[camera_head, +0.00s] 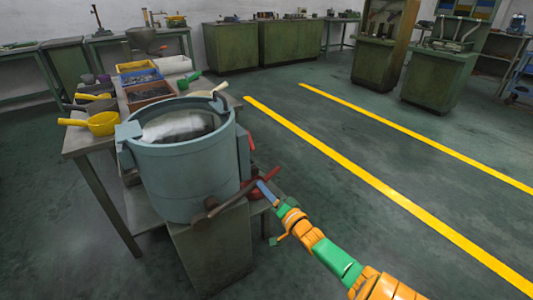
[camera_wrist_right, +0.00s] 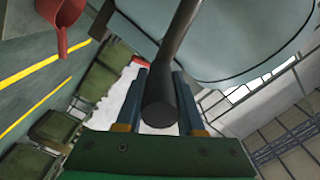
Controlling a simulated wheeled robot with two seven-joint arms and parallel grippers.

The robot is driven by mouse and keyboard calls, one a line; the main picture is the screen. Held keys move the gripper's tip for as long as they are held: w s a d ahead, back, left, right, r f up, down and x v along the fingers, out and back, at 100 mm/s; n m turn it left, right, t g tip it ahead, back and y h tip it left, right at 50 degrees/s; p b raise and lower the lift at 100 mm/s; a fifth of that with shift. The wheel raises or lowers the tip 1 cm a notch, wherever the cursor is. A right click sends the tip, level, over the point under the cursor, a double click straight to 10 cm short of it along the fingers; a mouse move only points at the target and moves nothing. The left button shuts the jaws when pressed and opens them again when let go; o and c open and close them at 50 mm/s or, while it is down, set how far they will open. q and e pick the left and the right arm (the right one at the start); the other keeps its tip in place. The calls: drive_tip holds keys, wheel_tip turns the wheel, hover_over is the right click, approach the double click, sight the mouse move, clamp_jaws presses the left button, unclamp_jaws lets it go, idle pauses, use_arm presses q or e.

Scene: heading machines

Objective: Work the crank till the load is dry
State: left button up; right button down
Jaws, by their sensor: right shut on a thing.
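A blue-grey drum (camera_head: 190,175) stands upright on a green metal stand, with a pale shiny load (camera_head: 178,127) partly visible inside its open top. A dark brown crank bar (camera_head: 228,200) runs across the drum's lower front right side. My right gripper (camera_head: 265,190) reaches in from the lower right to the crank's right end. In the right wrist view, a dark round crank handle (camera_wrist_right: 160,105) lies between the two fingers, and the gripper is shut on it. The drum wall also fills the top of that view (camera_wrist_right: 240,40). My left gripper is out of view.
A red part (camera_wrist_right: 62,20) hangs near the wrist. Open floor with yellow lines (camera_head: 380,187) lies right.

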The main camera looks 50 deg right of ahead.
drive_tip(key=c, duration=0.5)
unclamp_jaws()
drive_tip(key=shift+s, duration=0.25)
drive_tip(key=p+v, duration=0.2)
drive_tip(key=v, duration=0.4)
drive_tip(key=shift+s, duration=0.3)
